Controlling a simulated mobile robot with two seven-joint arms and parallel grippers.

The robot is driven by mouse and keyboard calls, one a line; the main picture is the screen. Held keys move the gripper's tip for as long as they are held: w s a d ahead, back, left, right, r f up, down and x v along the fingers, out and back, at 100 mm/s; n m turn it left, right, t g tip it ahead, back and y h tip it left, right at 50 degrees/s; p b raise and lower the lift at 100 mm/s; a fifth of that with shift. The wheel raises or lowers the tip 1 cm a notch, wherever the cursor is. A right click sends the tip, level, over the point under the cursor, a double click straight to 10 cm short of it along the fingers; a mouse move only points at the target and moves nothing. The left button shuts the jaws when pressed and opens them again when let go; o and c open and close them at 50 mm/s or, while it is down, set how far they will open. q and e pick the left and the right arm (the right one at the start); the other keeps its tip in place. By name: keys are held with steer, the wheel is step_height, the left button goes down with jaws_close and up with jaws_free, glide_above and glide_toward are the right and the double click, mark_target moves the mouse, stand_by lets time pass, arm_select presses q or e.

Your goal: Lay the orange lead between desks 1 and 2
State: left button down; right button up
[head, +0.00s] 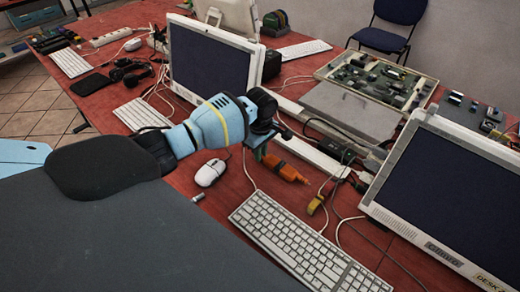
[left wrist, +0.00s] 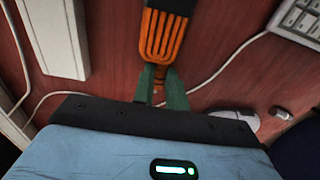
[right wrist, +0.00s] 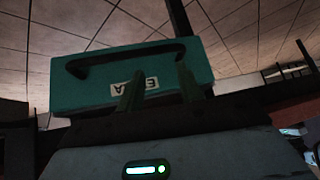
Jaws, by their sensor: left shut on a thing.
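The orange plug of the lead shows in the head view (head: 287,168), low over the red desktop (head: 224,206) between two monitors. My left gripper (head: 262,153) is at its near end. In the left wrist view the green fingers (left wrist: 162,76) are closed on the narrow end of the ribbed orange plug (left wrist: 162,36), which has a dark part at its far end. Where the rest of the lead runs is hidden. My right gripper (right wrist: 160,82) shows only in its wrist view, fingers apart with nothing seen between them.
The right monitor (head: 440,190) carries a partly readable "DESK" label; another monitor (head: 210,62) stands behind my left arm. A white mouse (head: 210,173), keyboard (head: 300,245) and loose cables surround the plug. A teal case (right wrist: 85,85) is beyond my right fingers.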

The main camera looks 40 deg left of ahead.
arm_select(q)
steer(key=shift+s+f, duration=0.1)
steer(key=shift+f, duration=0.05)
steer(key=c, duration=1.5)
jaws_free()
steer(key=shift+o, duration=0.5)
arm_select(e)
steer(key=shift+d+f, duration=0.1)
steer(key=shift+d, duration=0.05)
steer(key=shift+s, duration=0.1)
